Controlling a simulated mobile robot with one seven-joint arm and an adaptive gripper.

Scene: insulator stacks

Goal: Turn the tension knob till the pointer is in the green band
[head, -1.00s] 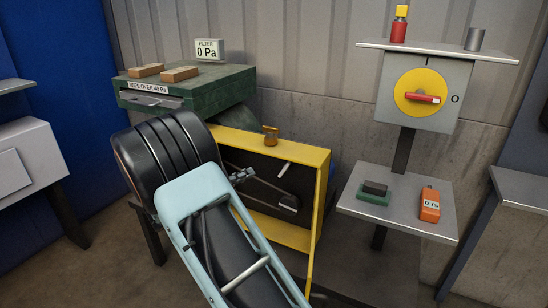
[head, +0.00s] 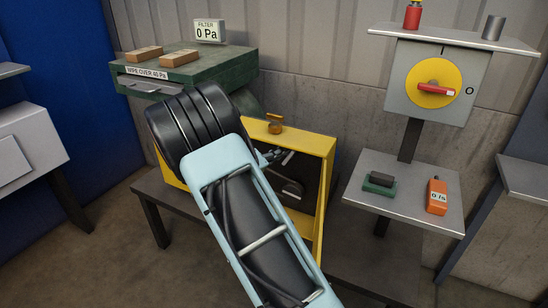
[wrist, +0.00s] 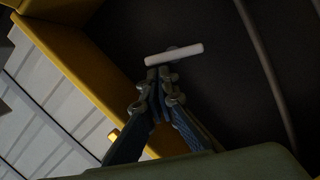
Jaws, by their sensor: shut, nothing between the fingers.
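A white bar on a round grey hub (wrist: 174,55), perhaps the tension knob, sits inside the dark interior of the yellow open-fronted housing (head: 322,200). The bar also shows small in the head view (head: 288,158). My gripper (wrist: 158,73) is shut and empty, its fingertips just in front of the bar's left half; I cannot tell if they touch it. In the head view my gripper (head: 272,156) is at the housing's opening, left of the bar. I can make out no pointer or green band.
A belt run (head: 290,188) lies inside the housing below the bar. An orange-brown fitting (head: 275,124) stands on the housing's top edge. A green cabinet (head: 225,70) is behind left. A switch panel (head: 398,80) and a shelf with an orange meter (head: 437,197) are at right.

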